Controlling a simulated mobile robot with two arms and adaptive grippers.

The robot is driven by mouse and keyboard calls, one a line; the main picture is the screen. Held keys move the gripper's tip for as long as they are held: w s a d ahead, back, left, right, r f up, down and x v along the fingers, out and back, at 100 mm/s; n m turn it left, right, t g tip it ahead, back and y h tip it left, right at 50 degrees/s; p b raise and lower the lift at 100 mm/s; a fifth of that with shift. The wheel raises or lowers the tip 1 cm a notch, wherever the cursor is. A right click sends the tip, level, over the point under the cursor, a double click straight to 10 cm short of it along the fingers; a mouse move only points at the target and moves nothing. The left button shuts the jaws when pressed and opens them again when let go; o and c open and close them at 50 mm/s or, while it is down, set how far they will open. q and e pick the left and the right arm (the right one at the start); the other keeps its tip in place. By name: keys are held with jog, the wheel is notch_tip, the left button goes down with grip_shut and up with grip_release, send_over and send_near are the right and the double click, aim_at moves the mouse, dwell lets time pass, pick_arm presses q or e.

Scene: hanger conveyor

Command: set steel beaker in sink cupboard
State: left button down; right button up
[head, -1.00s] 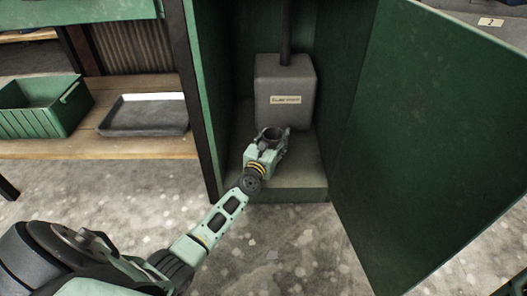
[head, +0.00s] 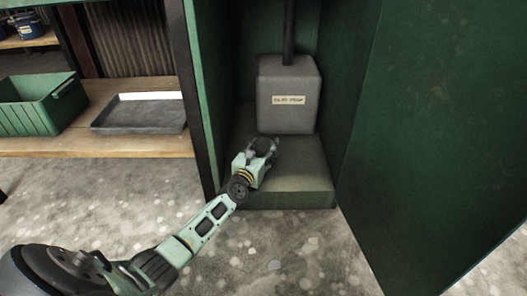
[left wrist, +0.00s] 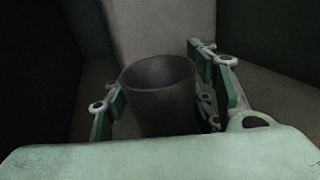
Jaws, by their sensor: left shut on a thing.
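The dark grey steel beaker (left wrist: 160,100) stands upright between the fingers of my left gripper (left wrist: 164,105) in the left wrist view. The gripper is shut on it. In the head view my left gripper (head: 262,150) reaches into the open green sink cupboard (head: 290,203), above the front part of its floor. The beaker (head: 262,145) is small and partly hidden by the fingers there. I cannot tell whether its base touches the cupboard floor. My right gripper is not in view.
A grey box (head: 287,95) with a label and a pipe stands at the back of the cupboard. The green door (head: 430,130) is open on the right. A shelf on the left holds a green crate (head: 40,108) and a grey tray (head: 140,112).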

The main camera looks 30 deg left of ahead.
pick_arm(q)
jog(key=shift+f, duration=0.1)
jog(key=c, duration=0.7)
grip_release()
jog(key=shift+c, duration=0.2)
